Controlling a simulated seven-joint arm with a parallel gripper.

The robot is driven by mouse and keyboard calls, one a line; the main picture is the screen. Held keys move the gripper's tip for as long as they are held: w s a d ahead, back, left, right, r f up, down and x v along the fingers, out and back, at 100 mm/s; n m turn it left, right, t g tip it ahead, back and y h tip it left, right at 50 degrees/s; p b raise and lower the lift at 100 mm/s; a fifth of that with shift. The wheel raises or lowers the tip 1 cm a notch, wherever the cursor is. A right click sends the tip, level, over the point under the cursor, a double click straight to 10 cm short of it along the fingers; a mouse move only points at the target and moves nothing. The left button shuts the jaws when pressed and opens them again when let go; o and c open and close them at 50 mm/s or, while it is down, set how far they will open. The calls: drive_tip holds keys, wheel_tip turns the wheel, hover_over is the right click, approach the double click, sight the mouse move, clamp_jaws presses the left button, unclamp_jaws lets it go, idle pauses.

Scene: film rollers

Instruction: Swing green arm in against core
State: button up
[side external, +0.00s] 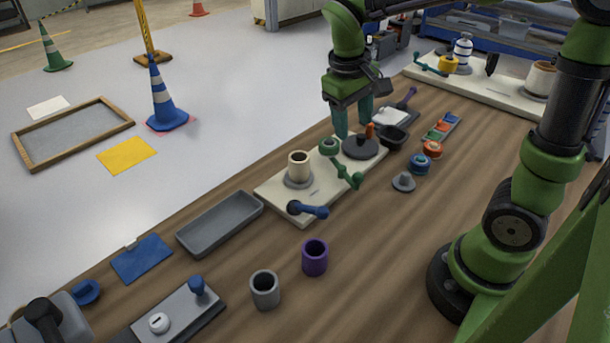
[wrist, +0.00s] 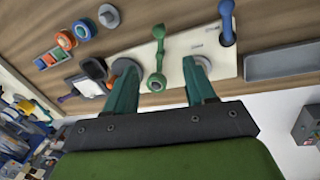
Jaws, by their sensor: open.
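The green arm (side external: 346,172) lies across the cream board (side external: 270,192), between the cream core (side external: 298,166) and a dark round disc (side external: 361,149). It has a rounded knob at each end, and a gap separates it from the core. My gripper (side external: 353,122) is open and empty, pointing down above the disc end of the board. In the wrist view the green arm (wrist: 158,58) shows between my two fingers (wrist: 160,72). The core is mostly hidden behind the right finger there. I cannot tell whether a finger touches anything.
A blue arm (side external: 310,210) sits at the board's near end. A grey tray (side external: 220,222), purple cup (side external: 314,257) and grey cup (side external: 265,289) stand nearby.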

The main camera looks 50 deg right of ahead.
sight(358, 174)
drive_tip(key=d+f, duration=0.1)
drive_tip(key=f, duration=0.4)
drive_tip(key=d+f, duration=0.1)
drive_tip(key=f, duration=0.5)
drive_tip(key=s+d+f, duration=0.1)
drive_tip(key=f, duration=0.4)
drive_tip(key=shift+d+f, duration=0.1)
drive_tip(key=shift+f, duration=0.15)
clamp_jaws()
